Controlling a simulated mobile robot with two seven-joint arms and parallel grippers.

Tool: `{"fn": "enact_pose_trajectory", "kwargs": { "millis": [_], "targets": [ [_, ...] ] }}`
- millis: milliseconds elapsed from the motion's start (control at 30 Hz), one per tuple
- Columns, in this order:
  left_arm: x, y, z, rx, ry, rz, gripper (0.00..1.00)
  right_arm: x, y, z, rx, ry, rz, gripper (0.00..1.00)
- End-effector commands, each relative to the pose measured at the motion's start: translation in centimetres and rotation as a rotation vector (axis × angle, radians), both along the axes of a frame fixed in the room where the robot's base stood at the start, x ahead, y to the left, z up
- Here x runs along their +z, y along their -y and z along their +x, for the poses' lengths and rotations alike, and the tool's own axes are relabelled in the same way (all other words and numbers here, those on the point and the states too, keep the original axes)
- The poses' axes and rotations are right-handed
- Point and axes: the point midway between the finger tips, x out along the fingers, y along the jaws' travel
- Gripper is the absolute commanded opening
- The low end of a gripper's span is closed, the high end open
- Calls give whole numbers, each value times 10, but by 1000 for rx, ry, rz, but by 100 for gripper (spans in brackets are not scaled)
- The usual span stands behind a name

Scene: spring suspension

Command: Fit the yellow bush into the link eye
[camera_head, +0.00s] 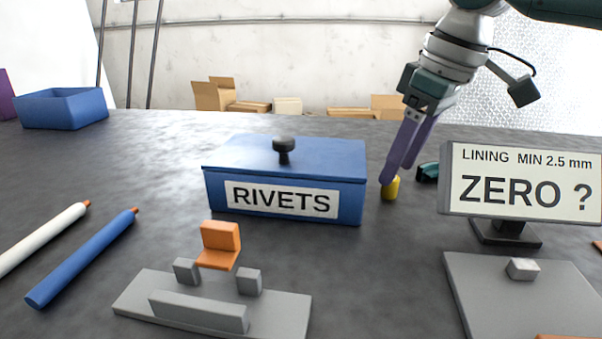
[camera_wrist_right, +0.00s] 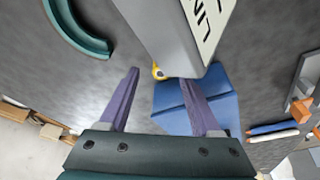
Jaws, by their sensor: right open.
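The yellow bush (camera_head: 390,189) stands on the dark table just right of the blue RIVETS box. It also shows in the right wrist view (camera_wrist_right: 157,72), partly hidden by the back of a sign. My right gripper (camera_head: 398,174) has its purple fingers pointing down at the bush, tips close to its top in the head view. In the wrist view the fingers (camera_wrist_right: 160,77) are spread and empty, with the bush showing in the gap beyond the tips. I cannot make out a link eye for certain in either view. My left gripper is out of view.
The blue RIVETS box (camera_head: 285,165) stands left of the bush. The ZERO ? sign (camera_head: 520,185) stands close on the right, with a teal curved part (camera_head: 428,172) behind it. A grey fixture (camera_head: 215,305) with an orange piece (camera_head: 220,243) is in front.

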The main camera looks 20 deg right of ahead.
Motion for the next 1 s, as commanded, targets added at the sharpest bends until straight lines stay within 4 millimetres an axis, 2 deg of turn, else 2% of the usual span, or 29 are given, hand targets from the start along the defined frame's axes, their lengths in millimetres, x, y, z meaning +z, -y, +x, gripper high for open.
{"fn": "enact_pose_trajectory", "kwargs": {
  "millis": [33,133,433,1000],
  "targets": [
    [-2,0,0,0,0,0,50,-9,-2,2,0,-3,0,64],
    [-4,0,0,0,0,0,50,-21,-3,5,0,-1,0,64],
    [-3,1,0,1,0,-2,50,-25,-4,6,0,0,-1,64],
    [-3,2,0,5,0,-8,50,-25,-4,6,0,0,-1,0]
  ]
}}
